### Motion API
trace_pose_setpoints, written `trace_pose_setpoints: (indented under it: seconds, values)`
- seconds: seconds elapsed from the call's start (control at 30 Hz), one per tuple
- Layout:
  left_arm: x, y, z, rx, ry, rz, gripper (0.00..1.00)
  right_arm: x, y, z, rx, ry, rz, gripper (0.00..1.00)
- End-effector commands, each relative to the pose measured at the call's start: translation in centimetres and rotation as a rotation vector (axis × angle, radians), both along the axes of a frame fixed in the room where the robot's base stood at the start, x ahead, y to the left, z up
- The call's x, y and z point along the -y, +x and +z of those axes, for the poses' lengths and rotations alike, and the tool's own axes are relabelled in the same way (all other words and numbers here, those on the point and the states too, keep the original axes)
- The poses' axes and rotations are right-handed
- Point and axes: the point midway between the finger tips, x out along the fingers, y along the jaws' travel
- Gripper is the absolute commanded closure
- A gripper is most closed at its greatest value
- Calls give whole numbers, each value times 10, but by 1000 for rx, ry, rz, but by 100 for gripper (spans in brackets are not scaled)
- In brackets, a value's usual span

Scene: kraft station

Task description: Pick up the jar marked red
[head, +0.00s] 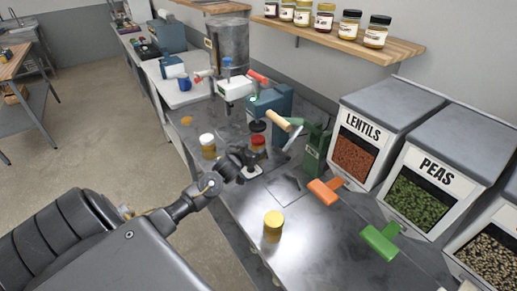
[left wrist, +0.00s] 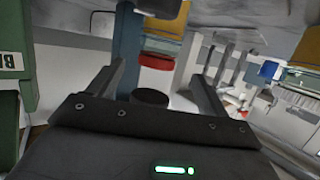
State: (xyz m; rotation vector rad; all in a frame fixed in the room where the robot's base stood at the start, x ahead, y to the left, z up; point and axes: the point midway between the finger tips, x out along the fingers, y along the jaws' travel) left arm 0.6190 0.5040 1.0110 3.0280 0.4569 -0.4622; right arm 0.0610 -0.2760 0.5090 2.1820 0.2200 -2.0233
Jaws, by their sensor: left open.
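The jar with the red lid (head: 258,142) stands on the steel counter, under the dark head of the blue capping machine (head: 268,106). My left gripper (head: 249,166) is just in front of it, low over the counter, and partly covers its lower body. In the left wrist view, the two fingers (left wrist: 153,76) are spread with a gap between them. A red disc-like part (left wrist: 155,62), which looks like the jar's lid, shows between and beyond the fingers. I cannot tell whether the fingers touch the jar. My right gripper is not in view.
A white-lidded jar (head: 208,143) stands left of my gripper, and a yellow-lidded jar (head: 272,222) stands nearer. The green machine (head: 316,148) is to the right. Lentil (head: 380,108) and pea (head: 448,148) bins line the wall. A shelf (head: 345,40) of jars hangs above.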

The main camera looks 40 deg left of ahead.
Motion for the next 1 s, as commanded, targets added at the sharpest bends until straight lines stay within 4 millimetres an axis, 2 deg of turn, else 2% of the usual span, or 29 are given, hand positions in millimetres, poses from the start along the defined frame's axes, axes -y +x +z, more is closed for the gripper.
trace_pose_setpoints:
  seconds: [0.2, 0.43, 0.6, 0.93, 1.0]
  values:
    - [0, 6, 0, 0, 0, -3, 21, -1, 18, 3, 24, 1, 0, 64]
    - [-7, 33, 1, 0, 0, -1, 21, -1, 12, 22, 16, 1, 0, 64]
    - [-11, 48, -8, 0, -1, -2, 21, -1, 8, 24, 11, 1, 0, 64]
    - [-12, 53, -11, 0, 0, -3, 21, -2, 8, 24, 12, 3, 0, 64]
    - [-12, 53, -11, 0, 0, -3, 29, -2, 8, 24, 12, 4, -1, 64]
